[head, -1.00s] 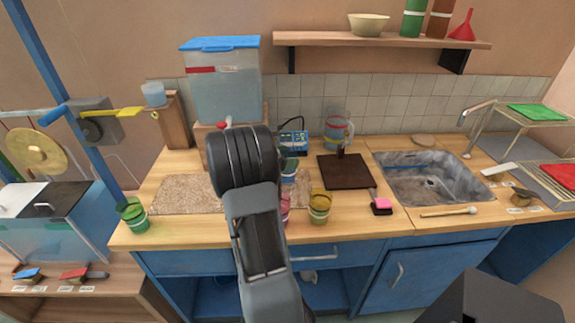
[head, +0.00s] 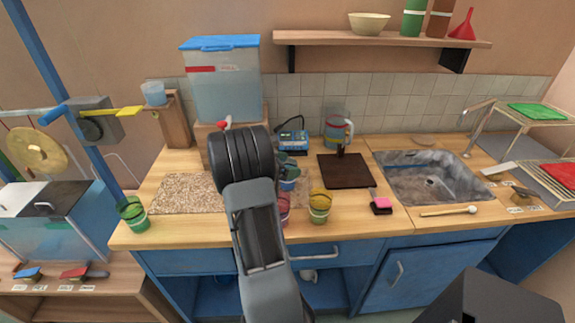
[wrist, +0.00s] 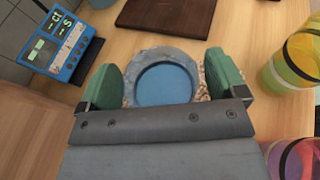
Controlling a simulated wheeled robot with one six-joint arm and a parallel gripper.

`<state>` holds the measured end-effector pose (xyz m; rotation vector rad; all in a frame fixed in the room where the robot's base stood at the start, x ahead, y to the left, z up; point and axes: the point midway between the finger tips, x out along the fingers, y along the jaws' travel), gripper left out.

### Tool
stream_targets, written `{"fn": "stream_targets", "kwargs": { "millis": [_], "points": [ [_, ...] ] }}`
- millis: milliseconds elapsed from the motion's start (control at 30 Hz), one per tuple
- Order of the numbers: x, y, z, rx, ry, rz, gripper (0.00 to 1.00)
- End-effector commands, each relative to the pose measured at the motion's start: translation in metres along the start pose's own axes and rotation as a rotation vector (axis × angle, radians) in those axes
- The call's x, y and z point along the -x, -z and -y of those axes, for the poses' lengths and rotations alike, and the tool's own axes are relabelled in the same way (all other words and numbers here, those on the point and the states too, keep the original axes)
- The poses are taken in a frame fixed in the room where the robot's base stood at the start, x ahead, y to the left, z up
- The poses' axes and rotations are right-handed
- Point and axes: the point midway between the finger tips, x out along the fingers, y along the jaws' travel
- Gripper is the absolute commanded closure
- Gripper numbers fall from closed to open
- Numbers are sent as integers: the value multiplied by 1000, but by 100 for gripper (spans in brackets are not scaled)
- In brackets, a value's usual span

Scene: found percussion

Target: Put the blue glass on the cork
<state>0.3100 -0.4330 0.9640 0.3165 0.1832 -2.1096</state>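The blue glass (wrist: 165,82) is seen from above in the wrist view, between the green fingers of my gripper (wrist: 165,85). A narrow strip of speckled surface shows between the glass and the right finger, so the fingers look open around it. In the head view the blue glass (head: 289,183) stands upright near the right end of the speckled cork mat (head: 185,195), partly hidden by my arm. My gripper (head: 287,165) is at its top. The glass's base is hidden, so its exact contact with the cork cannot be told.
A pink glass (head: 283,212) and a yellow glass (head: 319,208) stand in front, near the counter edge. A green glass (head: 134,216) is at the left corner. A blue meter (head: 293,140) stands behind, with a dark board (head: 343,171) to the right.

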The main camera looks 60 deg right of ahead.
Motion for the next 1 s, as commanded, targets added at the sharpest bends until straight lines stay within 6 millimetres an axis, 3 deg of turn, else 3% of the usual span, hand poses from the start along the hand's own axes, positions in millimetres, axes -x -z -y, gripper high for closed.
{"fn": "stream_targets", "kwargs": {
  "millis": [367, 800, 1000],
  "points": [
    [3, -4, 0, 0, -1, 0, 6],
    [81, -3, -1, 0, -4, 0, 6],
    [108, -3, 0, 0, -3, 0, 6]
  ]
}}
